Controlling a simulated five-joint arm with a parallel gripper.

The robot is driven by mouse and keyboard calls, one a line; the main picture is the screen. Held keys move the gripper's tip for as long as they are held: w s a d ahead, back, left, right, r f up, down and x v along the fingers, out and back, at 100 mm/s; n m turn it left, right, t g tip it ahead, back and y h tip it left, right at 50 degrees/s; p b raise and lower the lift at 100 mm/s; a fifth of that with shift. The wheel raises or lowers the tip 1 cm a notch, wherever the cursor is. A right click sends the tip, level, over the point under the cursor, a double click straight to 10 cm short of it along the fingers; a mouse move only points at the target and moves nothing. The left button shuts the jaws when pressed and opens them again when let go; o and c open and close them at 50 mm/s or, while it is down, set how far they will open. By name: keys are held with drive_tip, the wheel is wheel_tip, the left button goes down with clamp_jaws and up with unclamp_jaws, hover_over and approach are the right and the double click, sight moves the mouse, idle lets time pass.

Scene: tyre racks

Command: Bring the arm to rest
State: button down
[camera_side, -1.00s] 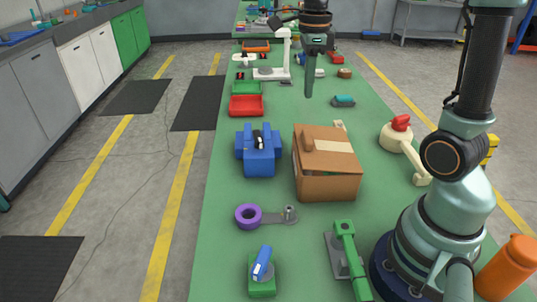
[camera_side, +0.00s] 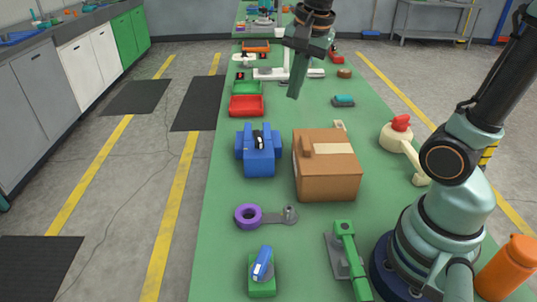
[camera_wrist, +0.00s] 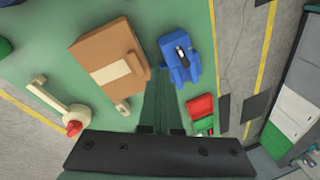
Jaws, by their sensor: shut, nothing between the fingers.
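My gripper (camera_side: 292,94) hangs in the air over the far half of the green bench, tilted, with its fingers together and nothing held. Its fingers also show in the wrist view (camera_wrist: 157,92), pointing towards the bench. The brown cardboard box (camera_side: 327,180) stands on the bench nearer the side camera, its lid down flat. My gripper is above and beyond the box, apart from it. The box also shows in the wrist view (camera_wrist: 103,55), left of the fingers.
A blue object (camera_side: 258,158) stands left of the box. Red (camera_side: 247,106) and green trays lie behind it. A purple ring (camera_side: 248,216), a green clamp-like piece (camera_side: 346,260) and a cream piece with a red knob (camera_side: 398,136) lie around. An orange bottle (camera_side: 508,268) stands at front right.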

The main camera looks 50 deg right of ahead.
drive_tip(key=s+a+f+n+t, duration=0.1)
drive_tip(key=s+n, duration=0.4)
drive_tip(key=n, duration=0.9)
drive_tip(key=shift+s+a+f+t, duration=0.25)
drive_tip(key=shift+s+a+t, duration=0.1)
drive_tip(key=shift+a+t, duration=0.45)
drive_tip(key=shift+d, duration=0.1)
